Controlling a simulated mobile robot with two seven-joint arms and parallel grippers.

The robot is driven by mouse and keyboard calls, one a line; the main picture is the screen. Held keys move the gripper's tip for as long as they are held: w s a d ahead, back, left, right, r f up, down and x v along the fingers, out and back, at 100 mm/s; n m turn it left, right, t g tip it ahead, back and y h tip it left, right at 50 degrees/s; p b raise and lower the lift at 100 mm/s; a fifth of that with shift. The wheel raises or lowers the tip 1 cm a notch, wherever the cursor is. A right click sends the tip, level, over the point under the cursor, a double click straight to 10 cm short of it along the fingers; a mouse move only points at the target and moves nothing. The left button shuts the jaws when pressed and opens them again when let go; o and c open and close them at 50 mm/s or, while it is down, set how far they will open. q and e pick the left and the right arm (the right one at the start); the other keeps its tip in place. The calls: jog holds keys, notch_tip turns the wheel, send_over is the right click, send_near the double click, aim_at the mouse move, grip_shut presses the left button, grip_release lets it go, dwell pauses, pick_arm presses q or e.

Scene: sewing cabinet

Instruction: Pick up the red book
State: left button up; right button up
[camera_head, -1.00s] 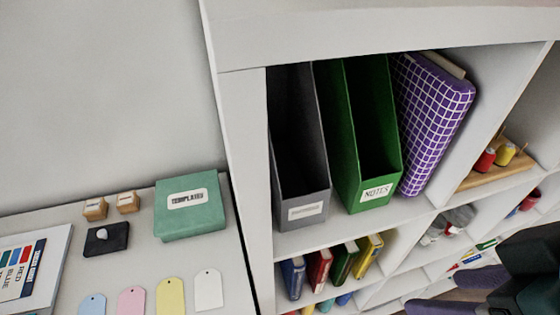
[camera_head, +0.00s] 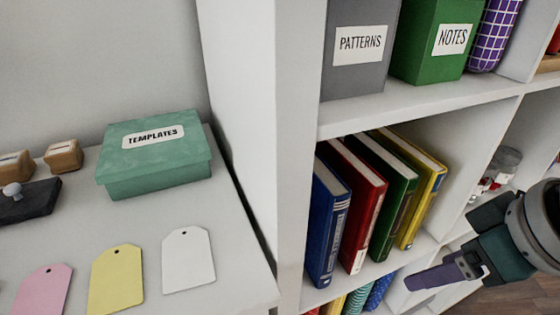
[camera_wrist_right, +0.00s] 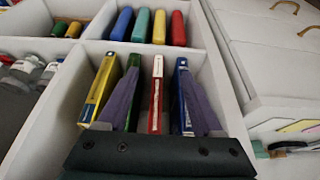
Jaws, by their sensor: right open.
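The red book (camera_head: 354,200) stands upright on a cabinet shelf, between a blue book (camera_head: 326,222) on its left and a green book (camera_head: 392,200) on its right. In the right wrist view the red book (camera_wrist_right: 157,95) appears in the space between the purple fingers of my right gripper (camera_wrist_right: 161,80), which are spread open. In the head view my right gripper (camera_head: 432,277) is at the lower right, in front of the shelf and apart from the books. My left gripper is not in view.
A yellow book (camera_head: 424,205) ends the row, with bare shelf beside it. A cabinet divider (camera_head: 304,150) stands left of the blue book. Above are the grey patterns holder (camera_head: 358,75) and green notes holder (camera_head: 430,60). A green templates box (camera_head: 155,160) sits on the left table.

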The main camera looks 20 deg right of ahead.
aim_at(367, 215)
jog(key=w, duration=0.7)
jog(key=w+a+b, duration=0.1)
jog(key=w, duration=0.2)
jog(key=shift+w+r, duration=0.1)
jog(key=shift+w, duration=0.3)
jog(key=b+x, duration=0.1)
jog(key=x, duration=0.4)
jog(key=shift+w+b, duration=0.2)
jog(key=shift+b, duration=0.15)
jog(key=shift+c, duration=0.2)
grip_shut()
dwell(0.3)
